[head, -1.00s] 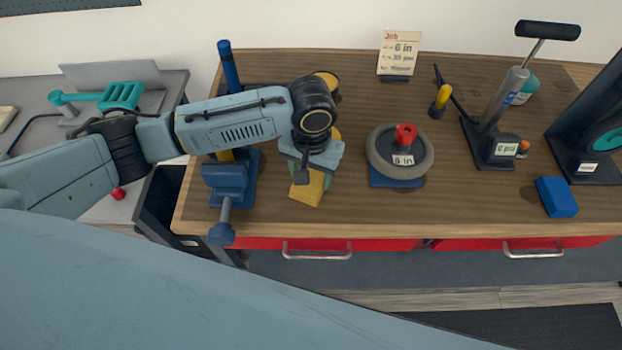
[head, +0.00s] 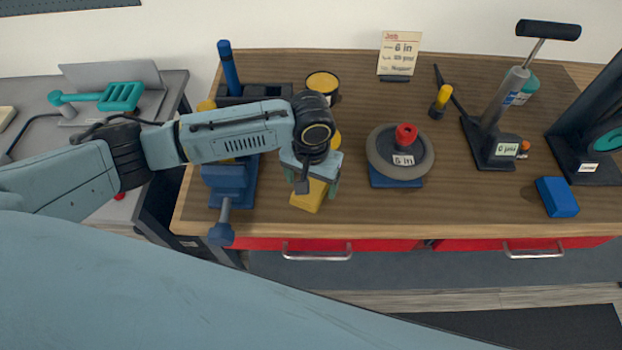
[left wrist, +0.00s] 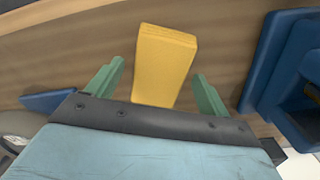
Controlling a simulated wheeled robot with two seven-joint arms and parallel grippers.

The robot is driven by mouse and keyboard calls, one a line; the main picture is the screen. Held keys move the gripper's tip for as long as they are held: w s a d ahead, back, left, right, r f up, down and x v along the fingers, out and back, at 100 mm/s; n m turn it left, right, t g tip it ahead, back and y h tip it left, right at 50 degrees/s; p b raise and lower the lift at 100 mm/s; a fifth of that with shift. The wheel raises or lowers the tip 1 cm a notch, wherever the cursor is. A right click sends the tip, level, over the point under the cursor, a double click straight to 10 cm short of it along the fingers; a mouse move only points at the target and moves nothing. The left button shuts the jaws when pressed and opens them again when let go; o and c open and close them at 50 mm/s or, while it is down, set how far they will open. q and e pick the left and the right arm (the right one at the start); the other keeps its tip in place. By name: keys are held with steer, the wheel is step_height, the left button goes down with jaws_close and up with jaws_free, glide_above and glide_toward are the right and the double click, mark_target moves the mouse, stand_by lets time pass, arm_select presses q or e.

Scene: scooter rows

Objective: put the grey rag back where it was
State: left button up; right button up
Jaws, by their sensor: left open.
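I see no grey rag in either view. My left gripper (head: 317,180) is open above the front left part of the wooden bench. A yellow block (head: 310,196) lies on the bench under it. In the left wrist view the yellow block (left wrist: 165,62) shows between the two green fingers of my left gripper (left wrist: 157,88), with a gap on each side. The wrist hides part of the block in the head view. My right gripper is not in view.
A blue vise (head: 228,180) stands left of the gripper. A grey wheel with a red hub (head: 405,133) sits on a blue pad to the right. A yellow-topped can (head: 322,82) is behind the wrist. A blue block (head: 557,197) lies at the right. Bench between wheel and blue block is clear.

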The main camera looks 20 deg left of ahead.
mark_target(311, 184)
arm_select(q)
step_height(311, 184, up, 12)
steer(key=p, duration=0.1)
steer(key=shift+r, duration=0.15)
stand_by(0.6)
